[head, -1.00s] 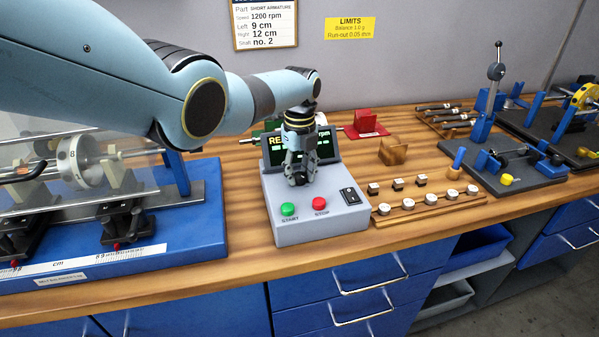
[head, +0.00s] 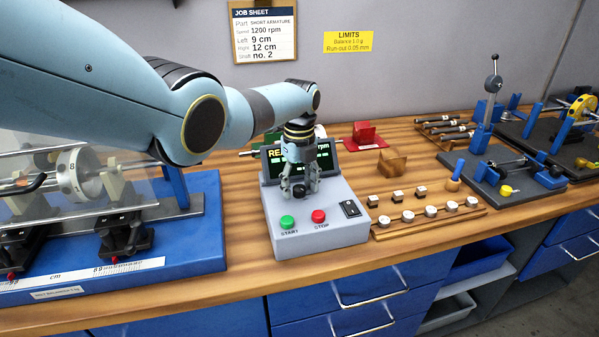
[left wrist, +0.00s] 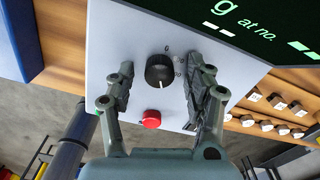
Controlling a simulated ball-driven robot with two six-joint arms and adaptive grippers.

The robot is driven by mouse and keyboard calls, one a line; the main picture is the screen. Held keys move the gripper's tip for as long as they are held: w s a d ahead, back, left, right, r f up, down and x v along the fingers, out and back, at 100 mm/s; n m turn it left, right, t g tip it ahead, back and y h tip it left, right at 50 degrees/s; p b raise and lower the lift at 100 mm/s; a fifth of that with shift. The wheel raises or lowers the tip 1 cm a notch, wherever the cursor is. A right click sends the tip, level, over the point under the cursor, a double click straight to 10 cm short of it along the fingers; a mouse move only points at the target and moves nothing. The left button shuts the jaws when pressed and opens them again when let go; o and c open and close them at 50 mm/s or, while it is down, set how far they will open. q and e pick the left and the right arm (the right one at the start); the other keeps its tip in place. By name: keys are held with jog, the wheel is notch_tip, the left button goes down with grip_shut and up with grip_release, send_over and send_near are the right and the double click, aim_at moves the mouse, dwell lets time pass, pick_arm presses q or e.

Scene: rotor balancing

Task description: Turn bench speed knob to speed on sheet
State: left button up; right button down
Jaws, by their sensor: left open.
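The job sheet (head: 263,32) on the back wall reads 1200 rpm, left 9 cm, right 12 cm, shaft no. 2. The grey bench control box (head: 322,233) has a green START button (head: 287,222), a red STOP button (head: 318,216), a black rocker switch (head: 350,208) and a dark display (head: 271,171), partly covered by my arm. My left gripper (head: 300,190) points down over the box. In the left wrist view, the black speed knob (left wrist: 159,71) with a white pointer lies between the open fingers, with gaps on both sides. Its scale is mostly unreadable. My right gripper is out of view.
The balancing rig on its blue base (head: 200,235) stands left of the box. A wooden rack of weights (head: 430,217) lies to the right, with a wooden block (head: 392,163) and red stand (head: 364,136) behind. Bare wood lies in front of the box.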

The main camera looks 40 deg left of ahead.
aim_at(300, 187)
pick_arm(q)
notch_tip(300, 187, up, 12)
dwell(0.4)
jog(key=shift+f, duration=0.15)
